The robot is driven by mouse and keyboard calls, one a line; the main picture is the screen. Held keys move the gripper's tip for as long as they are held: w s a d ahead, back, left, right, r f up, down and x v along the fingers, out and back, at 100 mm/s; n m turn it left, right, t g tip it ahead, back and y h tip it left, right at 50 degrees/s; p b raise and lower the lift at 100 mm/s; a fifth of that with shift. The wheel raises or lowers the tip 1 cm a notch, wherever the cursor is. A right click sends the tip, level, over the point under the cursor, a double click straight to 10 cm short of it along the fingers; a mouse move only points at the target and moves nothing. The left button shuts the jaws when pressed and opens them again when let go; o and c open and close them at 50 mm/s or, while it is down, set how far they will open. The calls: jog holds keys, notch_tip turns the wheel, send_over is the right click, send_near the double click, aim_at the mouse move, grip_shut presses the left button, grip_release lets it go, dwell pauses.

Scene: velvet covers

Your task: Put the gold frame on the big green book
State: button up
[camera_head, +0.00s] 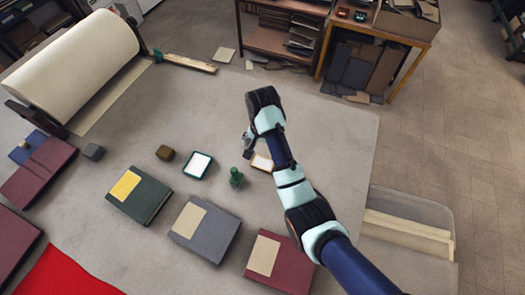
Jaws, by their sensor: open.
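The gold frame (262,162), small with a pale centre, lies on the table to the right of the middle, partly hidden by my arm. The big green book (154,204), dark with a yellow label, lies flat at the left of a row of three books. Its top looks clear apart from the label. My gripper (248,150) is open, just up and left of the gold frame. My arm hides part of it, and I cannot tell its height above the table or whether it touches the frame.
A grey book (217,241) and a maroon book (296,272) lie nearer. The table's far right is clear.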

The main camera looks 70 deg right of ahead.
jog(key=shift+r, duration=0.15)
dwell(0.3)
jog(key=w+a+r+n+t+h, duration=0.1)
jog(key=w+a+r+n+t, duration=0.3)
jog(key=w+a, duration=0.45)
jog(key=w+a+r+n+t+h, duration=0.25)
jog(key=w+a+n, duration=0.35)
jog(key=a, duration=0.6)
jog(key=s+a+r+n+t+y, duration=0.1)
jog(key=a+r+n+t, duration=0.2)
jog(key=a+r, duration=0.3)
jog(key=s+a+r+n+t+y, duration=0.1)
jog(key=a+r+n, duration=0.5)
jog(key=a, duration=0.8)
jog(key=shift+s+r+t+y, duration=0.4)
jog(key=shift+r+t+y, duration=0.25)
jog(key=shift+t, duration=0.5)
jog(key=shift+f, duration=0.1)
